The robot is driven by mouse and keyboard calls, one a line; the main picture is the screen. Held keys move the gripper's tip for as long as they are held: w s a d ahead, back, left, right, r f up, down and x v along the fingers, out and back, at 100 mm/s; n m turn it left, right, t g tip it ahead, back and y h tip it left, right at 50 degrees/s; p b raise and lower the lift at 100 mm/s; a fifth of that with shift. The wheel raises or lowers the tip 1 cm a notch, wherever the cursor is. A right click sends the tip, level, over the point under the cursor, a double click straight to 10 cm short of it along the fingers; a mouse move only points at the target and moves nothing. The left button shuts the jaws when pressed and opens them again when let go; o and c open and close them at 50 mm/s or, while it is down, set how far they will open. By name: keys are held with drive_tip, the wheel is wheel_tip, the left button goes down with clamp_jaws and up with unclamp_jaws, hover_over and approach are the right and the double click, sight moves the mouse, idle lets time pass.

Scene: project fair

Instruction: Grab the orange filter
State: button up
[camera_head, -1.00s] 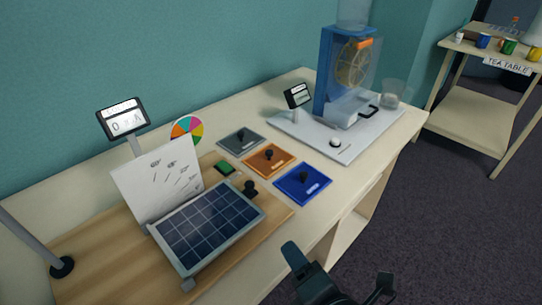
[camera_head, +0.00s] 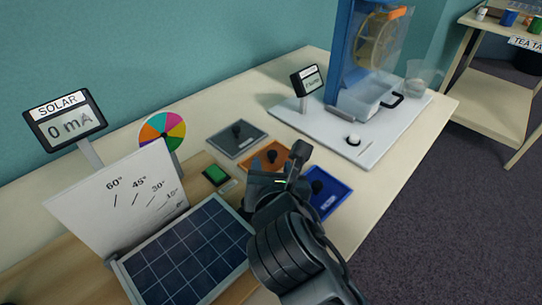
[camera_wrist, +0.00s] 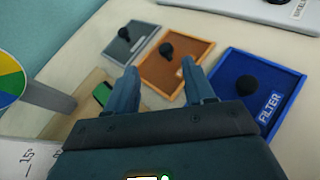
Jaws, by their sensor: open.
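The orange filter (camera_head: 257,163) is a flat square plate with a dark knob, lying on the table between the grey filter (camera_head: 237,138) and the blue filter (camera_head: 328,192). My gripper (camera_head: 276,170) hides part of it in the head view. In the wrist view the orange filter (camera_wrist: 176,67) lies just beyond my fingertips (camera_wrist: 160,80), its knob (camera_wrist: 167,49) ahead of the gap between them. My gripper is open and empty. Whether the fingers are level with the knob cannot be told. The blue filter also shows at the right of the wrist view (camera_wrist: 235,75).
A solar panel (camera_head: 188,256) and white angle board (camera_head: 115,202) stand at the left, with a meter (camera_head: 65,120) and colour wheel (camera_head: 161,131) behind. A white base (camera_head: 390,132) with a blue water-wheel tower (camera_head: 346,55) stands at the back right.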

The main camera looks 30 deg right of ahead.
sight(273, 155)
drive_tip(key=x, duration=0.6)
drive_tip(key=shift+s+d+f, duration=0.2)
drive_tip(key=shift+d+f, duration=0.1)
drive_tip(key=shift+d, duration=0.05)
drive_tip(key=shift+w+d+f, duration=0.2)
drive_tip(key=shift+w+f, duration=0.05)
drive_tip(key=shift+w, duration=0.3)
clamp_jaws()
